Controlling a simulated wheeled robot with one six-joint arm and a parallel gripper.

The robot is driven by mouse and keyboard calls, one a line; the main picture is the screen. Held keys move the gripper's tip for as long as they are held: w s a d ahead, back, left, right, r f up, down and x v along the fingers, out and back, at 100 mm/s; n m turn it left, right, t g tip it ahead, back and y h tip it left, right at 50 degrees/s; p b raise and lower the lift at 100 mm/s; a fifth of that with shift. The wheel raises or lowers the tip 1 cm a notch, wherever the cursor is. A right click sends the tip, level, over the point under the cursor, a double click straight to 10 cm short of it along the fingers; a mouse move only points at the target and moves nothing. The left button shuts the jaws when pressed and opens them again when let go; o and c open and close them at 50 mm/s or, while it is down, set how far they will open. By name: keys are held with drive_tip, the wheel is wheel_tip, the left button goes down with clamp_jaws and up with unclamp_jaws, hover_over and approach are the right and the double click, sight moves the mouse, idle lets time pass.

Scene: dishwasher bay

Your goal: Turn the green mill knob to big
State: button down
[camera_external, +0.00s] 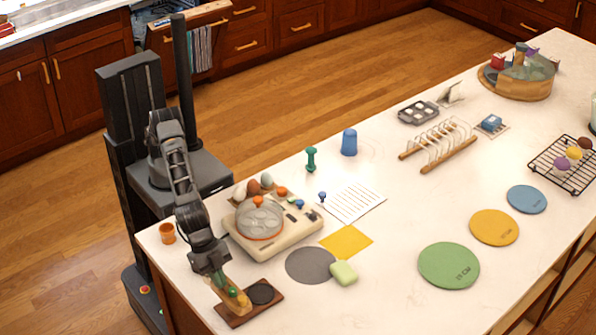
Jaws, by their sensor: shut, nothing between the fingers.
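My gripper (220,278) reaches down at the near left corner of the counter, over a wooden board (237,317). A tan, wood-coloured piece stands on the board just below the gripper, with a small green part (232,292), which looks like the green mill knob, right at the fingertips. The fingers look shut. The gripper partly hides the green part, so I cannot tell whether they touch or which way the knob points. Any size marks are too small to read. A dark disc (262,293) lies on the same board.
An appliance with a clear dome (259,222) stands close behind the gripper. An orange cup (167,233) is to the left. A grey round mat (310,265) and a pale green block (343,273) lie to the right. A green spool-shaped piece (311,160) stands farther back.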

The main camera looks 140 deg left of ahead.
wheel_tip(320, 180, up, 6)
drive_tip(key=p, duration=0.4)
drive_tip(key=shift+f, duration=0.1)
drive_tip(key=shift+w+a+f+b, duration=0.1)
drive_tip(key=shift+a+f+b, duration=0.3)
drive_tip(key=shift+f+b, duration=0.5)
drive_tip(key=shift+w+a+f+b, duration=0.1)
drive_tip(key=shift+a+f+b, duration=0.4)
drive_tip(key=shift+f, duration=0.65)
drive_tip(key=shift+w+a+f+b, duration=0.1)
drive_tip(key=shift+a+f+b, duration=0.25)
drive_tip(key=shift+f+b, duration=0.55)
drive_tip(key=shift+f, duration=0.15)
